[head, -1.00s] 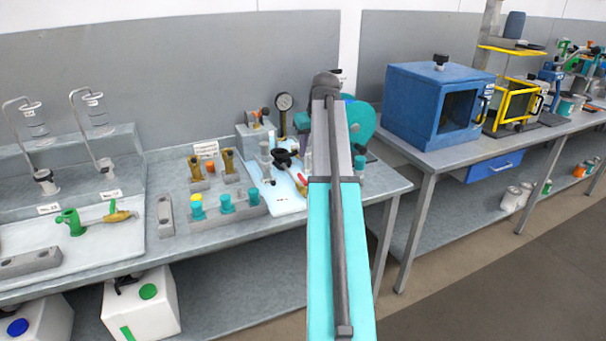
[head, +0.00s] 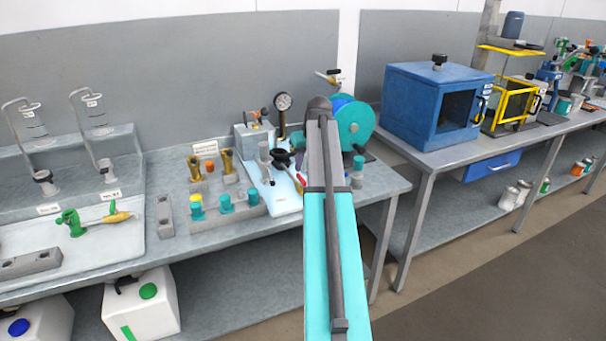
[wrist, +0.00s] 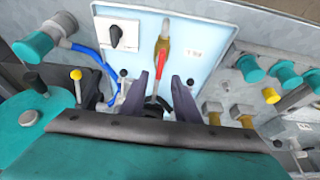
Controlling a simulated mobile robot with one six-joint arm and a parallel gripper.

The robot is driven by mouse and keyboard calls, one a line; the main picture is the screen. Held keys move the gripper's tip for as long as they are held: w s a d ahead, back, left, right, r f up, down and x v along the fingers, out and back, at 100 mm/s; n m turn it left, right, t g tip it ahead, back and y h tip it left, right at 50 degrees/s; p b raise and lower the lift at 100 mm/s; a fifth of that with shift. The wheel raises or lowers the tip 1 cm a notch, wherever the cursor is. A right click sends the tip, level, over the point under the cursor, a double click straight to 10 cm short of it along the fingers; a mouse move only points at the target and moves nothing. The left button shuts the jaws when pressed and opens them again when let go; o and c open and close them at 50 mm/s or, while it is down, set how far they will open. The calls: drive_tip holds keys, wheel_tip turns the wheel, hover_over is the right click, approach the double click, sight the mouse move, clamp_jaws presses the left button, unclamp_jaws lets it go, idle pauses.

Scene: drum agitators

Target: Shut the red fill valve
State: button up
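The red fill valve shows in the wrist view as a red handle (wrist: 162,68) on a brass body, mounted on a pale blue panel (wrist: 200,45). In the head view, a small red handle (head: 299,181) shows on the pale panel just left of my arm. My gripper (wrist: 160,82) is open in the wrist view, with one dark finger on each side of the handle's near end. I cannot tell whether either finger touches the handle. In the head view, my arm hides the gripper.
A black rotary knob (wrist: 116,39) sits beside the valve on the panel. Teal-capped fittings (wrist: 250,68) stand to the right in the wrist view. A pressure gauge (head: 283,102) and a teal reel (head: 354,124) stand near my arm. A blue cabinet (head: 420,105) is further right.

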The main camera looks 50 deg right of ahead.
sight(302, 177)
drive_tip(key=shift+p+x, duration=0.5)
drive_tip(key=shift+x, duration=2.75)
drive_tip(key=shift+c, duration=0.4)
clamp_jaws()
